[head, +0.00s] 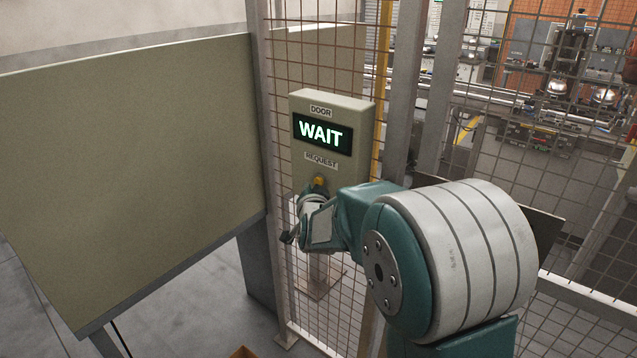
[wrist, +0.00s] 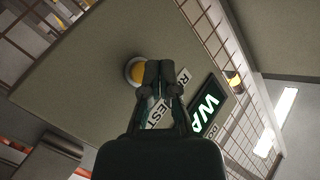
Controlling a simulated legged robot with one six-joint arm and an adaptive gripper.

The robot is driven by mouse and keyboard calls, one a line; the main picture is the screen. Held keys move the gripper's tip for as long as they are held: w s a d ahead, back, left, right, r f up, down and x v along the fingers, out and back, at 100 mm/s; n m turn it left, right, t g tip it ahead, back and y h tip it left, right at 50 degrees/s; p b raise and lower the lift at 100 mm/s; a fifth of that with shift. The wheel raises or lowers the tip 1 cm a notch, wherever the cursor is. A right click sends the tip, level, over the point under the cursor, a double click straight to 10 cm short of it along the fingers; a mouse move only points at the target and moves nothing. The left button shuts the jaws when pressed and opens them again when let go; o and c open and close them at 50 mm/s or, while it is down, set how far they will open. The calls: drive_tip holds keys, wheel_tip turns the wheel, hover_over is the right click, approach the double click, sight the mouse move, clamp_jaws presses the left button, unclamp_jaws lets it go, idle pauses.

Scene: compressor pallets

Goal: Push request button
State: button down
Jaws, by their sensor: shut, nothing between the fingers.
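The request button (head: 319,181) is a yellow knob low on a beige door box (head: 359,126), under the label REQUEST. It also shows in the wrist view (wrist: 137,72) as a yellow dome in a pale ring, its right side covered by my fingers. A sign (head: 323,134) above it glows WAIT. My gripper (wrist: 161,70) is shut and empty, its fingertips pointing at the box face just over the button's right edge. I cannot tell whether they touch it. In the head view my wrist sits just below the button, and the fingertips are mostly hidden.
The box is mounted at a wire mesh fence (head: 330,42) with metal posts (head: 403,80). A large beige panel (head: 130,170) stands to the left. Machinery (head: 565,90) stands behind the mesh at the right. Grey floor (head: 35,310) shows at the lower left.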

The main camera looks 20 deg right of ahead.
drive_tip(key=s+a, duration=0.2)
drive_tip(key=a, duration=0.1)
drive_tip(key=s+a, duration=0.1)
drive_tip(key=shift+s+a, duration=0.25)
drive_tip(key=shift+a, duration=0.1)
drive_tip(key=shift+r, duration=0.1)
idle(0.6)
drive_tip(key=s+d+n+g+y, duration=0.1)
drive_tip(key=s+n+g, duration=0.3)
drive_tip(key=s, duration=1.3)
drive_tip(key=s+d+n+g+y, duration=0.1)
drive_tip(key=s+n+g, duration=0.4)
drive_tip(key=s, duration=1.2)
drive_tip(key=shift+s+d+g+y, duration=0.2)
drive_tip(key=shift+g+y, duration=0.1)
drive_tip(key=shift+g, duration=0.5)
drive_tip(key=shift+w, duration=0.1)
